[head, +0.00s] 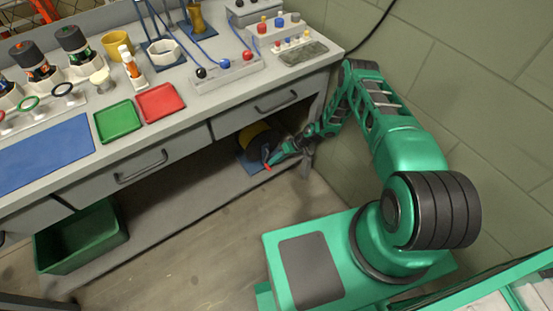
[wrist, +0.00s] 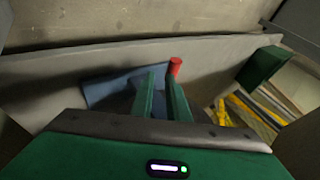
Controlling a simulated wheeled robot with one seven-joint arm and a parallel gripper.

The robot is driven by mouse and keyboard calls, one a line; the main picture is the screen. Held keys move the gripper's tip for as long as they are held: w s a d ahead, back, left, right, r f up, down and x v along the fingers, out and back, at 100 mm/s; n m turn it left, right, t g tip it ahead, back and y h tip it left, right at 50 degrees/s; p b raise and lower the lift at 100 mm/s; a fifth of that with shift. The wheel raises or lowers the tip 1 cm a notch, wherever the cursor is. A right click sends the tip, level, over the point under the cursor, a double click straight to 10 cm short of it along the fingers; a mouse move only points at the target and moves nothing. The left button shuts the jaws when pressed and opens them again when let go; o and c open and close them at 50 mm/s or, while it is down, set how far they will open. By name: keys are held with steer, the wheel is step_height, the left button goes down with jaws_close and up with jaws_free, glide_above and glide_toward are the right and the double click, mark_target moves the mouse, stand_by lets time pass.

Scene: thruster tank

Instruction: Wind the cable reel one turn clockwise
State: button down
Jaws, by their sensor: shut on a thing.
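The cable reel (head: 252,132), with a yellow part above a blue base, sits low under the workbench, beside my arm in the head view. My gripper (head: 272,160) reaches in from the right and covers part of it. A red handle (head: 267,168) shows at the gripper's tip. In the wrist view my gripper's (wrist: 163,80) two green fingers are close together, and the red handle (wrist: 175,67) stands at their tips. The blue base (wrist: 100,90) lies to their left. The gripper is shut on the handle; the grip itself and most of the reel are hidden.
The workbench drawer (head: 125,170) and top overhang the reel. A green bin (head: 80,238) stands under the bench at left. The wall (head: 480,95) is close to my arm's right.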

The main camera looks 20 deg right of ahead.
steer(key=shift+s+a+f, duration=0.1)
steer(key=shift+s+a, duration=0.45)
steer(key=shift+a, duration=0.25)
steer(key=shift+s+f, duration=0.15)
steer(key=shift+f, duration=0.05)
stand_by(1.1)
steer(key=w+v, duration=0.1)
steer(key=v, duration=0.7)
steer(key=shift+w+d+r, duration=0.2)
steer(key=shift+d+r, duration=0.05)
steer(key=shift+d, duration=0.05)
